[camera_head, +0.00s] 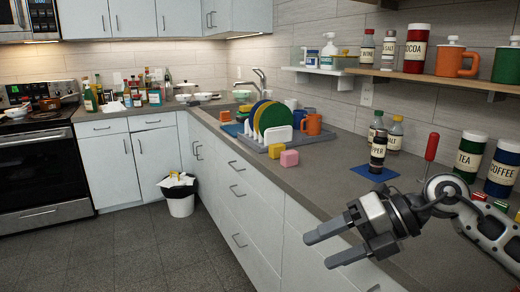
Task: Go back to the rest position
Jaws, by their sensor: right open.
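My right gripper (335,246) is in front of the right-hand counter's drawers, at the lower right of the head view. Its two fingers are spread apart and point left, with nothing between them. Its arm comes in from the right edge, over the counter (330,176). My left gripper is not in the view.
A pepper jar (378,155) stands on a blue mat (374,173). Tea (469,157) and coffee (503,167) canisters stand near my right arm, by a red-handled tool (431,147). A dish rack (268,138) stands farther back. The floor (130,255) at left is clear.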

